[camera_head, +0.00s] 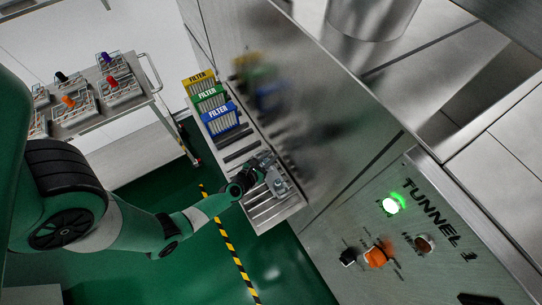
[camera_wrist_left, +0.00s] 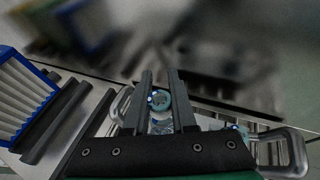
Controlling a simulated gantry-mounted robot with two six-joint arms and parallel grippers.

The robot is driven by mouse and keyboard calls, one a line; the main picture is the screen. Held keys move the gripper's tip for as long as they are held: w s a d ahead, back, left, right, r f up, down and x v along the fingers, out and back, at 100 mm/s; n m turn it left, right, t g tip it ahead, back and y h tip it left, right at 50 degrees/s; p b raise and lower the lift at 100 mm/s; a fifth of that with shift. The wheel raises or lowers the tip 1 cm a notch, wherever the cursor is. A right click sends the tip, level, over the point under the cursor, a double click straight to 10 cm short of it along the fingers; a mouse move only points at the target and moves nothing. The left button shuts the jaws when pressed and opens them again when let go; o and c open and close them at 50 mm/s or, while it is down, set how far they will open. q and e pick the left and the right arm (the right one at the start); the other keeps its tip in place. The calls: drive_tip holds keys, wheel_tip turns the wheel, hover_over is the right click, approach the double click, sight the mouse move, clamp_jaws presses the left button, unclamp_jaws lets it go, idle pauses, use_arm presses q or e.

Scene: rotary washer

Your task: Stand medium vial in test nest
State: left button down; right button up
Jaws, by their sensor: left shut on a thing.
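My left gripper (camera_head: 266,166) is over the front end of the steel shelf. In the left wrist view its two dark fingers (camera_wrist_left: 160,82) are shut on a clear, bluish glass vial (camera_wrist_left: 159,101), seen from its round end between them. A small metal nest with looped handles (camera_head: 281,188) lies on the shelf beside the gripper. In the left wrist view its handles (camera_wrist_left: 287,151) show on both sides of the fingers. The fingers hide the vial's lower part and the nest's middle, so I cannot tell whether the vial touches the nest. My right gripper is not in view.
Yellow, green and blue filters (camera_head: 219,119) stand farther along the shelf, with dark empty slots nearer. A shiny steel wall (camera_head: 310,130) borders the shelf on the right. A cart (camera_head: 100,95) with trays stands at the left. A control panel (camera_head: 395,235) is at lower right.

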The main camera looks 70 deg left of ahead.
use_arm(q)
drive_tip(key=f+b, duration=0.2)
drive_tip(key=f, duration=0.1)
drive_tip(key=f+b, duration=0.1)
drive_tip(key=b, duration=0.1)
drive_tip(key=shift+w+a+f, duration=0.15)
drive_tip(key=shift+w+a, duration=0.15)
drive_tip(key=shift+r, duration=0.2)
drive_tip(key=shift+f, duration=0.15)
drive_tip(key=c, duration=1.2)
unclamp_jaws()
drive_tip(key=shift+f, duration=0.1)
drive_tip(key=shift+o, duration=1)
